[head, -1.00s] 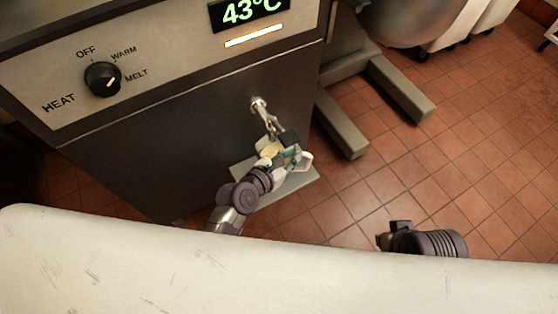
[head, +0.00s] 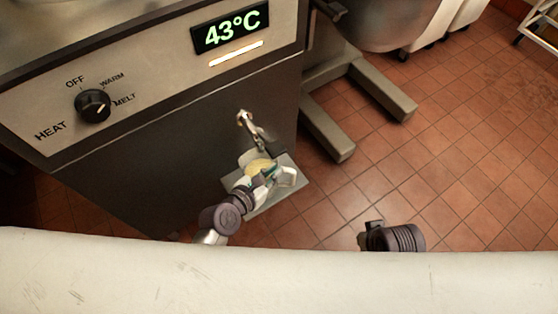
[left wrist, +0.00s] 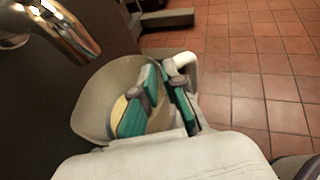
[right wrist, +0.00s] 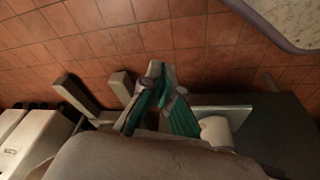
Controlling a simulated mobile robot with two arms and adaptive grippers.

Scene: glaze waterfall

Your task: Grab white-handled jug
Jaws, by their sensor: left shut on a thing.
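The jug (head: 258,163), a pale vessel with yellowish cream in it, is below the metal tap. Its white handle (head: 287,176) faces right. The left wrist view shows the jug's wide bowl (left wrist: 92,98) and the white handle loop (left wrist: 190,68). My left gripper (head: 268,172) is shut on the jug at its handle side. Its teal-padded fingers (left wrist: 160,98) hide the exact contact.
The tap (head: 250,128) sticks out of the dark machine front, close above the jug. A flat grey tray (head: 290,196) is below it. Grey machine feet (head: 330,135) stand on the right. Tiled floor (head: 430,170) is free there. A pale surface (head: 300,280) crosses the foreground.

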